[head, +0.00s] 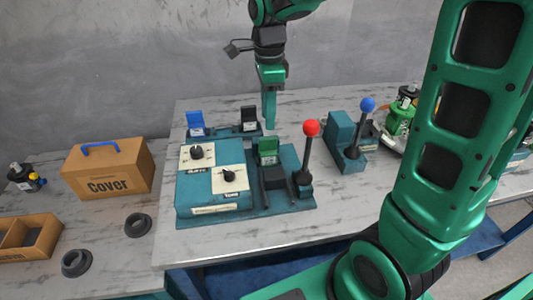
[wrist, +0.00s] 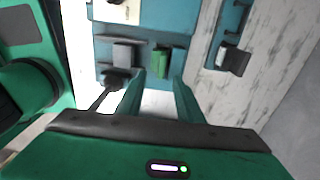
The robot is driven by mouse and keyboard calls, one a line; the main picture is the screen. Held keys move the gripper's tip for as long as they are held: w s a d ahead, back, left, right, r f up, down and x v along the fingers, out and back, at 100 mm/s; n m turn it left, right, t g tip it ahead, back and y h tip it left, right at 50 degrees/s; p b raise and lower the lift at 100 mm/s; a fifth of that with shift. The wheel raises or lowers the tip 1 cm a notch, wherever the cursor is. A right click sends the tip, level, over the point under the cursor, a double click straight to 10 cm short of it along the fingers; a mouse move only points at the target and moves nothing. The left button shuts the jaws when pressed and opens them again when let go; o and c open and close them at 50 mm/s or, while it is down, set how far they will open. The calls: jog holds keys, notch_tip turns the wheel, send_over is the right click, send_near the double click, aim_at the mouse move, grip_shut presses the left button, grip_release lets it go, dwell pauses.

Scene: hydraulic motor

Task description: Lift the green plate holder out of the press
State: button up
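The green plate holder (head: 268,146) stands upright in the teal press (head: 213,201), beside a dark block. In the wrist view the green plate holder (wrist: 161,63) lies beyond and between my fingertips, apart from them. My gripper (head: 269,126) points down above and behind the holder, near it in the head picture; the exact height gap is hard to tell. In the wrist view my gripper (wrist: 157,78) has its two green fingers apart with nothing between them.
A red-knobbed lever (head: 309,129) rises right of the holder. Blue (head: 195,124) and black (head: 248,119) holders stand at the back. A blue-knobbed lever unit (head: 345,140) is farther right, a Cover box (head: 108,170) left. Dark rings (head: 138,225) lie on the left table.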

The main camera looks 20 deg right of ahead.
aim_at(268, 138)
jog(key=shift+w+f, duration=0.15)
jog(key=shift+f, duration=1.95)
jog(key=shift+w+f, duration=0.1)
jog(key=shift+f, duration=2)
grip_shut()
